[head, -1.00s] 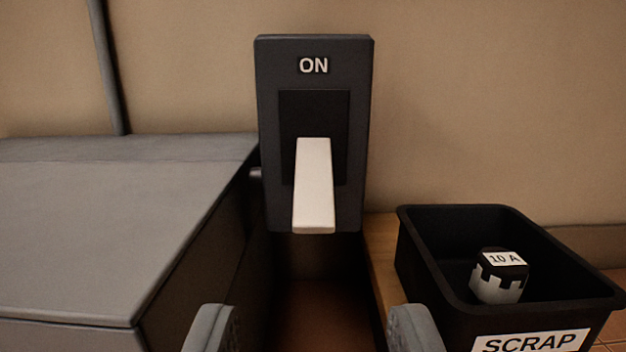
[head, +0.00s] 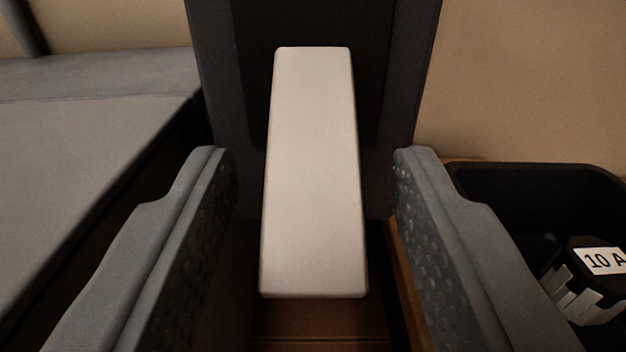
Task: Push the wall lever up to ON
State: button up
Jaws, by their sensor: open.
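The wall lever (head: 314,175) is a white bar that slants down and out toward me from a dark wall plate (head: 412,60). The plate's ON label is out of the picture. My gripper (head: 312,165) is open, with one grey finger on each side of the lever. A gap shows between the lever and each finger, and neither finger appears to touch it. The lever's free end is in the lower middle of the picture.
A grey box or cabinet (head: 90,160) stands close on the left. A black bin (head: 540,180) stands on the right with a dark part labelled 10 A (head: 592,275) in it. The beige wall is behind.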

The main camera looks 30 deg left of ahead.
jog(key=shift+c, duration=0.4)
grip_shut()
